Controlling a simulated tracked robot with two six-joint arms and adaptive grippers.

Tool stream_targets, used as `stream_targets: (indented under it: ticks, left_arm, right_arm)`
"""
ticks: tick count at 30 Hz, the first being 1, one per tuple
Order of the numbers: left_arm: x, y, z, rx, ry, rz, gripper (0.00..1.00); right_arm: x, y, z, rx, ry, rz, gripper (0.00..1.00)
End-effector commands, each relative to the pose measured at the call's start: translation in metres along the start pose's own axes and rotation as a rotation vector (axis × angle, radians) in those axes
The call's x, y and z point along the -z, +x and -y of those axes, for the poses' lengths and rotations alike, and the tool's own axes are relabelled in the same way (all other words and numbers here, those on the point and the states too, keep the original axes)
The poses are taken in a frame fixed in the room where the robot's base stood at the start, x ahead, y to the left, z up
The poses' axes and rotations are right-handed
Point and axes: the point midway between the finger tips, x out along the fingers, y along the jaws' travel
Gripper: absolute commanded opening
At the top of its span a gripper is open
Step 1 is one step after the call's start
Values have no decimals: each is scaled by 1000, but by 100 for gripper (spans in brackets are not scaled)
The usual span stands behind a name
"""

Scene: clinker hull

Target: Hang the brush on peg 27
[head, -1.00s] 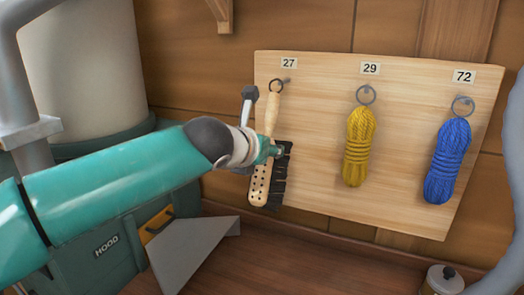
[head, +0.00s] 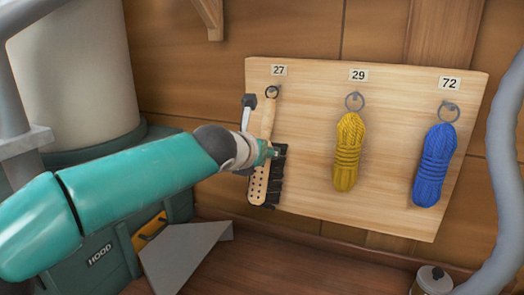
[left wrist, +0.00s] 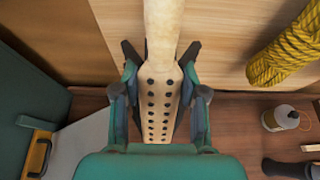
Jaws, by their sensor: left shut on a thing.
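The brush (head: 258,183) has a pale wooden handle, a perforated head, dark bristles and a ring at its top. It hangs upright, handle up, in front of the board's left side. My left gripper (head: 269,153) is shut on the brush where handle meets head. The left wrist view shows the brush (left wrist: 162,40) between the two fingers. The ring (head: 271,92) overlaps peg 27 just under label 27 (head: 279,70). I cannot tell whether the ring is over the peg or just in front of it. My right gripper is not in view.
The wooden board (head: 307,150) also holds a yellow rope coil (head: 348,152) under 29 and a blue rope coil (head: 435,165) under 72, each hung by a ring. A lidded can (head: 432,281) stands at lower right. A green box marked HOOD (head: 100,255) stands at lower left.

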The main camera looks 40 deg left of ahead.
Motion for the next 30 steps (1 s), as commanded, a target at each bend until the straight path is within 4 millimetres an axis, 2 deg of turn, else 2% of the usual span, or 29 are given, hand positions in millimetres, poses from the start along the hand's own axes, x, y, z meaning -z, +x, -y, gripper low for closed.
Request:
stream_targets:
  ticks: [13,14,18,19,30]
  left_arm:
    - [6,3,1,-2,1,-15,2]
    - [6,3,1,-2,1,-16,45]
    - [5,2,1,-2,1,-13,69]
    - [5,2,1,-1,1,-12,71]
    - [3,-1,1,0,1,-8,71]
  right_arm:
    - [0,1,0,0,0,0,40]
    - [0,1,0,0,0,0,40]
    - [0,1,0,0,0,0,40]
    - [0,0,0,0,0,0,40]
    - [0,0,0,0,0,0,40]
